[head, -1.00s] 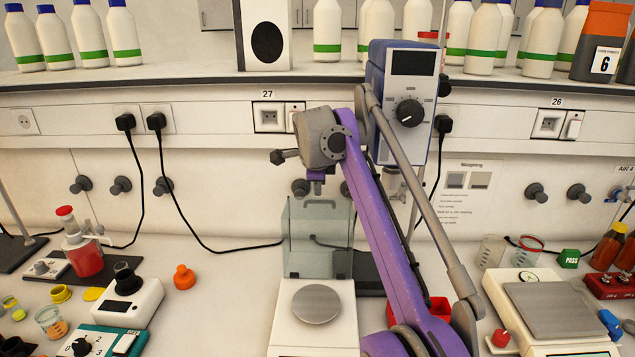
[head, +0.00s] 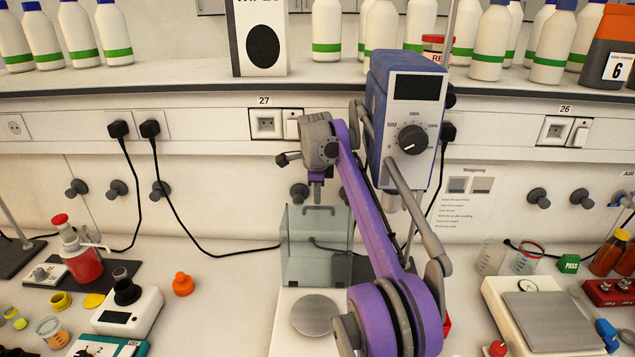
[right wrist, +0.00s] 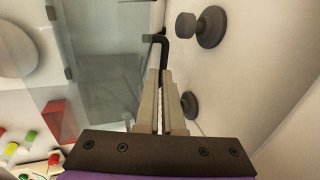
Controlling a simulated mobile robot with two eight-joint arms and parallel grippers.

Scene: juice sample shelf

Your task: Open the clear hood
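The clear hood (head: 315,245) is a see-through box with a thin dark handle on top. It stands behind the round pan of a white balance (head: 283,318), with the pan uncovered in front. My right gripper (head: 316,194) points down just above the hood's top edge, at the handle. In the right wrist view, the fingers (right wrist: 161,105) are close together, beside the clear panel (right wrist: 95,60). The dark handle (right wrist: 165,45) meets the fingertips; whether it lies between them cannot be told. My left gripper is out of view.
A blue-grey stirrer unit (head: 405,115) hangs right of my arm. The back wall has knobs, sockets and cables behind the hood. Another balance (head: 548,320) stands at right; bottles and small vessels stand at left. The shelf (head: 180,85) runs above.

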